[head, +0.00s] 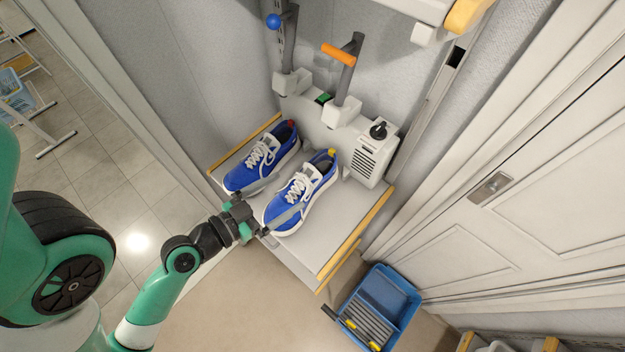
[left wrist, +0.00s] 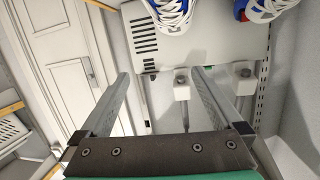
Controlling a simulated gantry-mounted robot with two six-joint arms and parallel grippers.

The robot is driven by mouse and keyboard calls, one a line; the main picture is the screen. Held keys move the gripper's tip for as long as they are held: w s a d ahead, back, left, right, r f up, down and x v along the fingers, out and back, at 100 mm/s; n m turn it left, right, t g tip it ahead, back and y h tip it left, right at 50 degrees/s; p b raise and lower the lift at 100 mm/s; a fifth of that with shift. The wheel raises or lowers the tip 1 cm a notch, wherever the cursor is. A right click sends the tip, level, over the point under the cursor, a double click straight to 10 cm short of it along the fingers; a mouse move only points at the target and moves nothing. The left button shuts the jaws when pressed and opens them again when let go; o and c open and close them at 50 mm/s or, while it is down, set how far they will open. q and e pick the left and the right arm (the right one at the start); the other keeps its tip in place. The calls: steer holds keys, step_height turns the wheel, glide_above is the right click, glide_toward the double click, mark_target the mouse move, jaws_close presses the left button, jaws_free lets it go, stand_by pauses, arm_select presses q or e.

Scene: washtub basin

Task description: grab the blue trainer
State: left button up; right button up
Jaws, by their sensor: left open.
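Two blue trainers with white laces and white soles stand side by side on a pale shelf (head: 307,244) in the head view. The right trainer (head: 280,212) has a yellow heel tab; the left trainer (head: 243,177) has a red one. My left gripper (head: 283,199) is open and empty at their toe ends, its fingers reaching over the toe areas. In the left wrist view, the open fingers (left wrist: 160,73) show with nothing between them. Parts of one trainer (left wrist: 172,14) and the other (left wrist: 262,9) show at the top edge. My right gripper is out of view.
A vented white box (head: 371,158) and posts, one with an orange handle (head: 338,54), stand behind the trainers. Yellow strips edge the shelf. A blue tray (head: 393,287) is on the floor at lower right, near a white panelled door (head: 530,180).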

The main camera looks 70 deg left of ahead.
mark_target(302, 188)
arm_select(q)
steer(key=s+f+g, duration=0.1)
steer(key=s, duration=0.1)
steer(key=s+f+n, duration=0.1)
steer(key=s, duration=0.1)
steer(key=s+f+n+g+y, duration=0.1)
steer(key=s+f, duration=0.1)
steer(key=shift+d+f+g, duration=0.1)
steer(key=shift+d+g, duration=0.15)
steer(key=shift+g, duration=0.05)
steer(key=w+p, duration=0.2)
steer(key=p, duration=0.1)
steer(key=shift+w+a, duration=0.15)
steer(key=shift+a, duration=0.25)
steer(key=x, duration=0.3)
steer(key=shift+w+a+f+p, duration=0.15)
steer(key=shift+f+p, duration=0.15)
steer(key=shift+x, duration=3.1)
steer(key=shift+f, duration=0.15)
steer(key=c, duration=1.4)
